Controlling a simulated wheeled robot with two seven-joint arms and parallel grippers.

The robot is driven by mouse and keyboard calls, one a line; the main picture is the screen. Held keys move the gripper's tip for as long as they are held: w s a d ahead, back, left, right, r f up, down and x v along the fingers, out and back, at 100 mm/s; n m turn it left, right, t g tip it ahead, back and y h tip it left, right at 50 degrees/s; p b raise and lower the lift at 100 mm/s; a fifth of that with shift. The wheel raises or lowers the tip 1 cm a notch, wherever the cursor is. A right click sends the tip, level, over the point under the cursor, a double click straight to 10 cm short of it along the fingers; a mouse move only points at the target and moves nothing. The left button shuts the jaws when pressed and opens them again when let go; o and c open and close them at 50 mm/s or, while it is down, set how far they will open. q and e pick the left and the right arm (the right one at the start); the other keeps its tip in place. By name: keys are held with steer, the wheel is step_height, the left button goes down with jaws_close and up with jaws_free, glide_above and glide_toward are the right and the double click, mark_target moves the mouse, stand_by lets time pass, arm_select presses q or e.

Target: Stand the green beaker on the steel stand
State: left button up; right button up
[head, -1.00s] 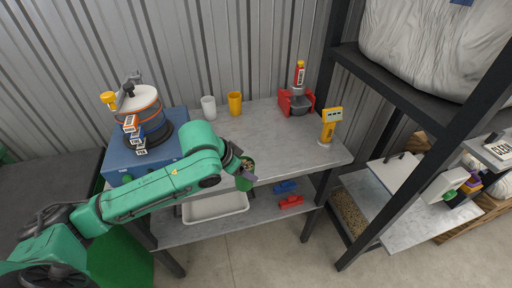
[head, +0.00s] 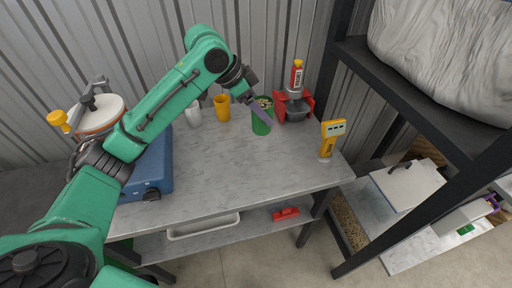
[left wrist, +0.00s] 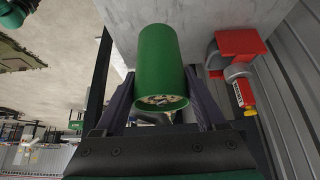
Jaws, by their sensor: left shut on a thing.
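The green beaker (head: 262,124) holds small pale and brown bits. My left gripper (head: 257,106) is shut on it, with one finger on each side, and holds it roughly upright over the back right part of the bench. The beaker also shows between the fingers in the left wrist view (left wrist: 160,60). I cannot tell how far its base is above the bench. My right gripper is not in view.
A yellow cup (head: 222,107) and a white cup (head: 193,116) stand at the back left of the beaker. A yellow meter (head: 331,137) stands at the right edge. A blue box (head: 150,170) is at the left. The bench (head: 220,172) is clear in the middle and front.

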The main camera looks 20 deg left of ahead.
mark_target(255, 125)
arm_select(q)
steer(key=f, duration=0.1)
steer(key=s+f, duration=0.1)
steer(key=f, duration=0.3)
steer(key=shift+s+p, duration=0.3)
steer(key=shift+s, duration=0.1)
steer(key=f, duration=0.6)
steer(key=w+f+p, duration=0.1)
steer(key=f, duration=0.2)
steer(key=shift+w+f, duration=0.1)
steer(key=shift+f, duration=0.5)
steer(key=o, duration=1.6)
steer(key=shift+c, duration=0.2)
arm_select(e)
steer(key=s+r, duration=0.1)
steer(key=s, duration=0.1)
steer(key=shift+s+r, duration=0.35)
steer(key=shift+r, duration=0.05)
